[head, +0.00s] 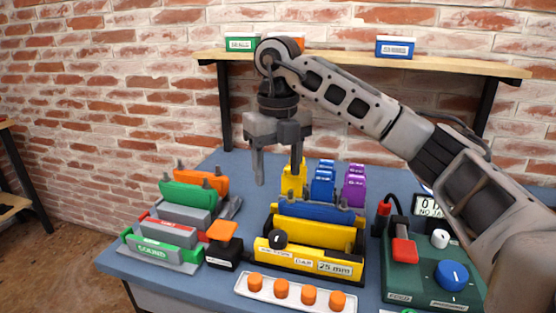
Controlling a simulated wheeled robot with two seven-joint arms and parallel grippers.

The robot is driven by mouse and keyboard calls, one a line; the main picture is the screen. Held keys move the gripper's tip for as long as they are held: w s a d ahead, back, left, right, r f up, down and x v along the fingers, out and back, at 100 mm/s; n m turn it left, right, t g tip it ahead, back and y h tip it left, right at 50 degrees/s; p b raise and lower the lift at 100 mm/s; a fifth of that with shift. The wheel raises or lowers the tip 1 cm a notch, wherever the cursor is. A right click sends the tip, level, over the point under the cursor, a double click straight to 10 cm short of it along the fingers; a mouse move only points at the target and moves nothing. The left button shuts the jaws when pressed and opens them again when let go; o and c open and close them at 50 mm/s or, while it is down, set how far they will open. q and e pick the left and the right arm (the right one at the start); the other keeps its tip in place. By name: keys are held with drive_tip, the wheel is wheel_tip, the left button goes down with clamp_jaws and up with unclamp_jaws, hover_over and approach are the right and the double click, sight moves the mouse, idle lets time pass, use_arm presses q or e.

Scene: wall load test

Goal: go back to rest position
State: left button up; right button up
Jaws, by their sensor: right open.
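My right arm comes in from the right and bends down over the table. My right gripper (276,172) points down with its two fingers apart and nothing between them. It hangs above the back part of the table, in front of a yellow block (293,182) and above the yellow and blue fixture (312,238) labelled 25 mm. My left gripper is not in view.
The blue table (140,258) holds green, grey and orange blocks (188,195) at left. Blue blocks (322,185) and purple blocks (354,188) stand behind. A strip with orange knobs (295,294) lies in front. A green control box (425,265) is at right. A wall shelf (455,66) holds boxes.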

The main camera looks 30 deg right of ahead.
drive_tip(key=shift+r, duration=0.3)
